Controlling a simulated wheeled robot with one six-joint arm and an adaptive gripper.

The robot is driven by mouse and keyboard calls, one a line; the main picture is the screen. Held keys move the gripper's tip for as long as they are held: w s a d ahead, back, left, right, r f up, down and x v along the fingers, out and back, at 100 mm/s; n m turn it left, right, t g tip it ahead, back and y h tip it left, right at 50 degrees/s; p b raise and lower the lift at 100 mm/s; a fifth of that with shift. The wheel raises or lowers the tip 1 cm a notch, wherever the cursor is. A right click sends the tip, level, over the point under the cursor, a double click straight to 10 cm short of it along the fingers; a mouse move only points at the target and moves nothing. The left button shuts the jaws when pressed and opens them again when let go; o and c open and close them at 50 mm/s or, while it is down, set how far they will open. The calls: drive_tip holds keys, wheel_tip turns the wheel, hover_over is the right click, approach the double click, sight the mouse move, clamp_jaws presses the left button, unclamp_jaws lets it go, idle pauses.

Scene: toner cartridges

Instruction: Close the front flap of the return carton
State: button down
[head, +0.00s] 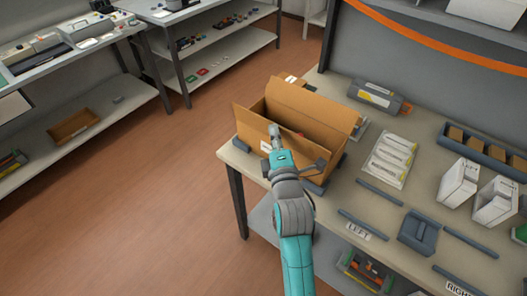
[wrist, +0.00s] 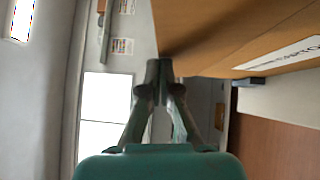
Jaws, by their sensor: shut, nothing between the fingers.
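The brown return carton (head: 325,135) stands on the left end of the workbench, with raised flaps at its top. One flap (head: 243,122) stands up on its left side, and a large panel (head: 312,98) rises along its far side. My gripper (head: 273,131) is at the near side of the carton, over its upper edge in the head view, and hides part of it. In the wrist view my gripper (wrist: 159,66) is shut and empty, close to a brown carton panel (wrist: 225,30) with a white label (wrist: 285,55). I cannot tell whether they touch.
The workbench (head: 345,195) holds a toner cartridge (head: 380,97), a white sheet (head: 390,160), white boxes (head: 458,183) and a blue-grey holder (head: 419,231) right of the carton. Open floor (head: 150,200) lies to the left.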

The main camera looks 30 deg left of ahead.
sight(281, 129)
drive_tip(key=w+m+g+h, duration=0.1)
drive_tip(key=w+r+m+g+h, duration=0.1)
drive_tip(key=w+m, duration=0.1)
drive_tip(key=shift+d+r+g, duration=0.1)
drive_tip(key=shift+d+g, duration=0.05)
drive_tip(key=shift+g, duration=0.15)
drive_tip(key=shift+w+d+f+m+g+h, duration=0.1)
drive_tip(key=shift+w+f+m+g+h, duration=0.15)
drive_tip(key=shift+w+f+m+g, duration=0.9)
drive_tip(key=shift+w+d+f+m+g+h, duration=0.15)
drive_tip(key=shift+w+f+m+g, duration=0.5)
drive_tip(key=shift+w+g, duration=0.95)
drive_tip(key=shift+w+d+f+m+g+h, duration=0.1)
drive_tip(key=shift+w+f+m+g+h, duration=0.2)
drive_tip(key=shift+w+f+m+g, duration=0.75)
drive_tip(key=shift+w+r+g, duration=0.1)
drive_tip(key=shift+r+g, duration=0.1)
drive_tip(key=shift+g, duration=0.3)
drive_tip(key=shift+r, duration=0.15)
